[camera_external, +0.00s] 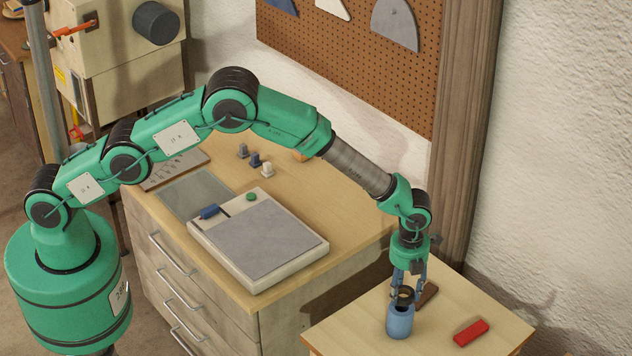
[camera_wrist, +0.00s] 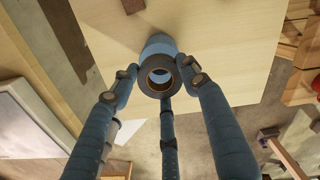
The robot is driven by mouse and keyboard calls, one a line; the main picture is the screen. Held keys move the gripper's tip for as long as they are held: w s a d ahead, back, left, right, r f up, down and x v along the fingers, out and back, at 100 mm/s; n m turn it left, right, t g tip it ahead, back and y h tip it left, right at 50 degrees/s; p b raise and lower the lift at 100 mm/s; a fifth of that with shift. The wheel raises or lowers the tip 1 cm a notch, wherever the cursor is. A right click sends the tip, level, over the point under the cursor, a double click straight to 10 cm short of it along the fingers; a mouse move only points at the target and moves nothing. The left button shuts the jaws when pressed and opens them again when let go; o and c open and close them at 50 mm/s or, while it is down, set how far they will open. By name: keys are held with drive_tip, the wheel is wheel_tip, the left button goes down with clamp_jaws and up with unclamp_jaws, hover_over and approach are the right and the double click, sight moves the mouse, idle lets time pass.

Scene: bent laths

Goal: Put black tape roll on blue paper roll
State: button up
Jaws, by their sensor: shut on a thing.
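The black tape roll (camera_external: 404,293) is a dark ring held between the fingers of my gripper (camera_external: 409,282), just over the top of the blue paper roll. In the wrist view the tape roll (camera_wrist: 143,83) faces the camera, with fingertips at its left, right and lower edges. The blue paper roll (camera_external: 400,323) stands upright on the small light wooden table. In the wrist view its blue side (camera_wrist: 158,43) shows behind the tape roll. I cannot tell whether the two rolls touch. My gripper is shut on the tape roll.
On the small table (camera_external: 350,332), a red block (camera_external: 471,333) lies right of the paper roll and a dark brown block (camera_external: 429,294) lies behind it. A larger drawer bench with a flat grey-topped device (camera_external: 262,240) stands to the left.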

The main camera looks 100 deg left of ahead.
sight(404, 292)
drive_tip(key=shift+f, duration=1.65)
drive_tip(key=shift+f, duration=0.15)
drive_tip(key=o, duration=1.1)
drive_tip(key=shift+r, duration=0.2)
drive_tip(key=shift+r, duration=6)
